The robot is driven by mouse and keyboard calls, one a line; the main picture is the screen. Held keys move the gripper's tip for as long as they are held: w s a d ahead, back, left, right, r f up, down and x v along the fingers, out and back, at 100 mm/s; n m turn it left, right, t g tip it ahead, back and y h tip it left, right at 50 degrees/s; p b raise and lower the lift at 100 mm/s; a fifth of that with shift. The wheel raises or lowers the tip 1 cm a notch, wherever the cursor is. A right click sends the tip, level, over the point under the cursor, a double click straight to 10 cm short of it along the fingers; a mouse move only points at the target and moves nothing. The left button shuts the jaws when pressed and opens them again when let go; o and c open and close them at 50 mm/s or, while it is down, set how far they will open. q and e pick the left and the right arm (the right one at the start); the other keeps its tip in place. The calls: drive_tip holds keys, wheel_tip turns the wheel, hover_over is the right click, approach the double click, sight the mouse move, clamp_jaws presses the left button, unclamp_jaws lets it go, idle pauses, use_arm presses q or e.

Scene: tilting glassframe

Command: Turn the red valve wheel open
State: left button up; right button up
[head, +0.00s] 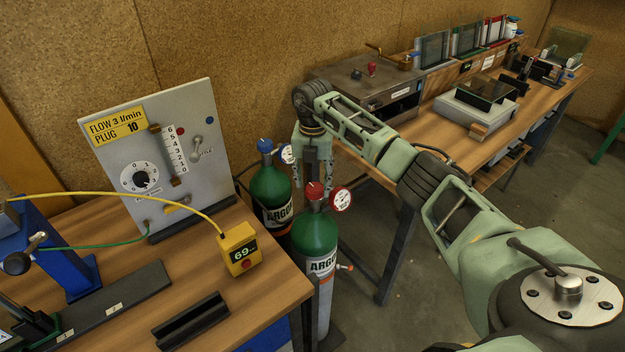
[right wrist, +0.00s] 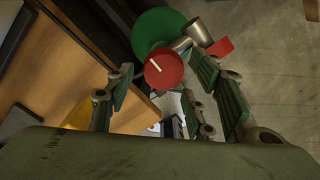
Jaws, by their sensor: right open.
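The red valve wheel (head: 314,190) sits on top of the front green argon cylinder (head: 316,237), beside a red-rimmed gauge (head: 341,200). My right gripper (head: 313,177) points down over it, fingers open, with one finger to each side. In the right wrist view the red wheel (right wrist: 163,72), with a white mark, shows beyond the gap between the open fingers (right wrist: 160,92). I cannot tell if any finger touches it. My left gripper is not in view.
A second argon cylinder (head: 270,192) with a blue wheel (head: 264,145) stands close behind left. The wooden bench (head: 215,270) with a yellow meter (head: 240,248) and flow panel (head: 165,150) is at left. Another workbench (head: 455,150) stands behind my right arm.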

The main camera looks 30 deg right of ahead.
drive_tip(key=shift+f, duration=0.85)
drive_tip(key=shift+c, duration=0.5)
drive_tip(key=c, duration=0.9)
